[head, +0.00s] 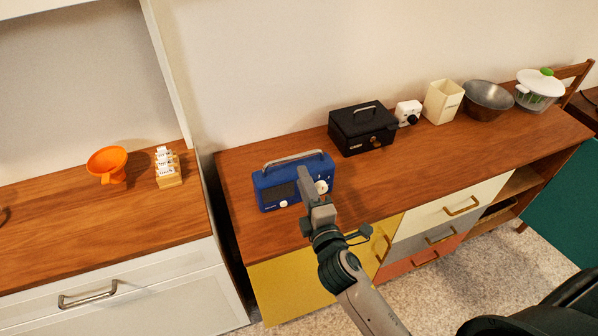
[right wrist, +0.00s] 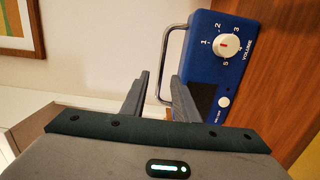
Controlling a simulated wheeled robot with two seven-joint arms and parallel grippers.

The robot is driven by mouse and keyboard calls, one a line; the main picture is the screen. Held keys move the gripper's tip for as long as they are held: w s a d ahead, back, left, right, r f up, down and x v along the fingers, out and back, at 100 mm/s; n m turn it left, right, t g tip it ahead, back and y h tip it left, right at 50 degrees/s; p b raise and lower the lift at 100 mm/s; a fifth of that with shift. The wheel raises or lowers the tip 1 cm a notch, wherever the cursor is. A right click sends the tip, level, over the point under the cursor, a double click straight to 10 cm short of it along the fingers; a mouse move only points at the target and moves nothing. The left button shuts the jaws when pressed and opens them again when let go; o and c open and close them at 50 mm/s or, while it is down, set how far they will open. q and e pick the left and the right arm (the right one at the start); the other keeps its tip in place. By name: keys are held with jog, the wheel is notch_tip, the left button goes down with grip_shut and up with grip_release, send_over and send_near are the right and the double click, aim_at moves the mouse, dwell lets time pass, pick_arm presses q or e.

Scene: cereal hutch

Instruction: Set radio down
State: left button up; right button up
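The blue radio (head: 277,187) stands upright on the wooden sideboard (head: 240,222), near its left end. Its silver handle (head: 290,157) is raised. The right wrist view shows the radio (right wrist: 212,62) turned sideways, with its white volume knob. My right gripper (head: 304,175) is in front of the radio's right part and hides some of it. In the right wrist view its fingers (right wrist: 160,78) are apart, with part of the handle (right wrist: 166,62) showing in the gap between them. I cannot tell whether a finger touches the handle. My left gripper is not in view.
A black cash box (head: 362,130), a white device (head: 408,112), a cream container (head: 442,102), a metal bowl (head: 487,98) and a white-lidded spinner (head: 539,90) line the back right. An orange funnel (head: 107,163) and spice rack (head: 168,170) stand on the left hutch. Bare wood lies right of the radio.

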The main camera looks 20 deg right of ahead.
jog(key=shift+s, duration=1.45)
jog(key=s+d+f+m+g+h, duration=0.1)
jog(key=s+d+f+m+g, duration=0.25)
jog(key=f, duration=0.25)
jog(key=s+d+f+m+g+h, duration=0.1)
jog(key=s+d+f+m+g, duration=0.1)
jog(key=s+f+m, duration=0.3)
jog(key=s+a+f+m+g+y, duration=0.15)
jog(key=s+f, duration=0.25)
jog(key=f, duration=0.8)
jog(key=s+f+g+b, duration=0.1)
jog(key=s+f+g, duration=0.25)
jog(key=f, duration=0.85)
jog(key=s+a+f+m+g+y, duration=0.15)
jog(key=s+f, duration=0.35)
jog(key=f, duration=0.8)
jog(key=s+d+f+m+g, duration=0.1)
jog(key=s+f, duration=0.4)
jog(key=s, duration=0.4)
jog(key=s+d+f+m+g, duration=0.1)
jog(key=s+f+g, duration=0.1)
jog(key=s+f, duration=0.4)
jog(key=s+d+f+m+g+b, duration=0.1)
jog(key=s+f+g, duration=0.1)
jog(key=s+f, duration=0.4)
jog(key=s, duration=0.5)
jog(key=shift+s+d, duration=0.3)
jog(key=shift+d, duration=0.05)
